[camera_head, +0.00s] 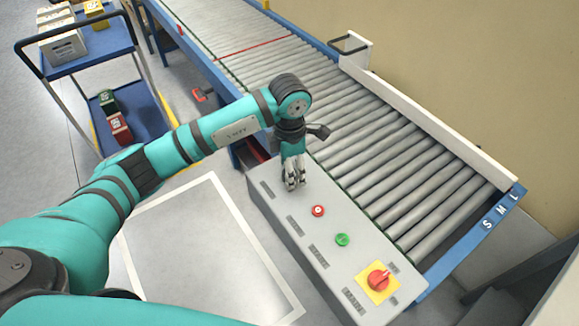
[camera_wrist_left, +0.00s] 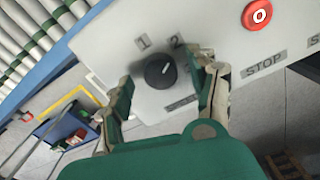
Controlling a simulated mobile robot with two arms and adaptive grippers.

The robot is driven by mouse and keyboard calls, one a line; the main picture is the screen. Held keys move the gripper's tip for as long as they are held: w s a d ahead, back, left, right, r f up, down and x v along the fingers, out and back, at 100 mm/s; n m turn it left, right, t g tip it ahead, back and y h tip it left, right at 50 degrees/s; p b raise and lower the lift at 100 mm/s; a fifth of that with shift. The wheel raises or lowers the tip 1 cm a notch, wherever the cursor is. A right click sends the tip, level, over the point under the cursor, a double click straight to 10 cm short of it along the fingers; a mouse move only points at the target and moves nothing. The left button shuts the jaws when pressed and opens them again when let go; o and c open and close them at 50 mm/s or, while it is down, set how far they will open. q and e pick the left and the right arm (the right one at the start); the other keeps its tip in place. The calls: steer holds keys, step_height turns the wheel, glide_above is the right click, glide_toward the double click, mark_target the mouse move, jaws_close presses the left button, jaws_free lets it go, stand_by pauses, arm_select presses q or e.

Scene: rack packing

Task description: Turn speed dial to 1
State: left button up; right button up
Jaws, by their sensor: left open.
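The speed dial (camera_wrist_left: 160,71) is a round black knob on the grey control panel. The numbers 1 and 2 are printed above it in the left wrist view. Its white mark points up and to the right, toward the 2. My left gripper (camera_wrist_left: 166,80) is open, with one finger on each side of the dial and gaps to the knob. In the head view my left gripper (camera_head: 294,180) points down over the far end of the control panel (camera_head: 279,206) and hides the dial. My right gripper is not in view.
The panel also carries a red stop button (camera_head: 318,211), a green button (camera_head: 342,240) and a red switch on a yellow plate (camera_head: 378,279). A roller conveyor (camera_head: 385,150) runs just behind it. A blue cart (camera_head: 90,50) with boxes stands at the upper left.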

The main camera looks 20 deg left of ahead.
arm_select(q)
steer(key=shift+f, duration=0.35)
steer(key=c, duration=1.2)
steer(key=shift+o, duration=0.2)
steer(key=shift+n, duration=0.4)
steer(key=shift+n+b, duration=0.5)
steer(key=shift+n, duration=0.4)
steer(key=n+b, duration=0.1)
steer(key=n, duration=0.2)
steer(key=shift+n, duration=0.4)
steer(key=n+b, duration=0.1)
steer(key=n, duration=0.4)
steer(key=shift+r+n, duration=0.1)
steer(key=shift+n, duration=0.3)
